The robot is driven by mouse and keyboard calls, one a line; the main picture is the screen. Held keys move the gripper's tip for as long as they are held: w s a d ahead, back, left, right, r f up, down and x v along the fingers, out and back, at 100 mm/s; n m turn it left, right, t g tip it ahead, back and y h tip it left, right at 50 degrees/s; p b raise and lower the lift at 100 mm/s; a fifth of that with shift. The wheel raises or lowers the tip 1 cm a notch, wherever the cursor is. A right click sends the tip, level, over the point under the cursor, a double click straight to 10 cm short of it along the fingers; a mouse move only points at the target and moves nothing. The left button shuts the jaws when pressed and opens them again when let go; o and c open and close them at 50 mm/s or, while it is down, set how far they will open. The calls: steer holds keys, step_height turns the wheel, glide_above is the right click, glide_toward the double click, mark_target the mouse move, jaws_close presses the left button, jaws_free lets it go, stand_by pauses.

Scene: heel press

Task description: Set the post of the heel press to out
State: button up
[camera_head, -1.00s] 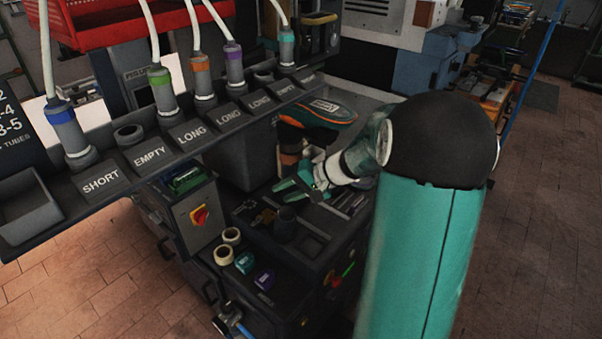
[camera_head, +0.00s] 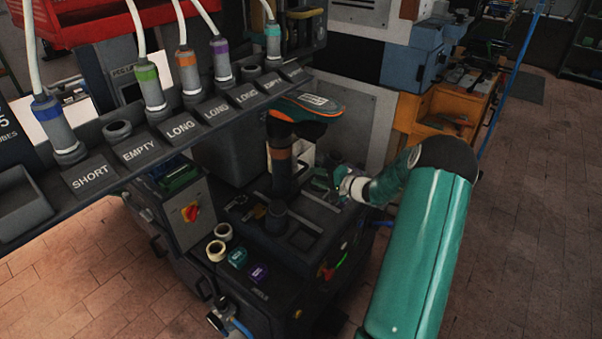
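The heel press (camera_head: 268,300) is a dark machine with a slotted top plate, in the middle of the head view. A dark upright post (camera_head: 283,178) with a brown band rises from that plate. An orange-and-green shoe (camera_head: 308,105) sits on top of it, sole up. My gripper (camera_head: 321,181), green and grey, is low over the plate, just right of the post. A gap seems to lie between them, but contact cannot be judged. The fingers are small and dark here, so their opening is unclear.
A labelled rack (camera_head: 150,150) with several tube nozzles overhangs the left side. Brick floor (camera_head: 530,220) is clear at right.

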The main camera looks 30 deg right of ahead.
mark_target(302, 172)
steer(key=x, duration=0.7)
steer(key=shift+w+a+f, duration=0.1)
steer(key=shift+w, duration=0.15)
jaws_close()
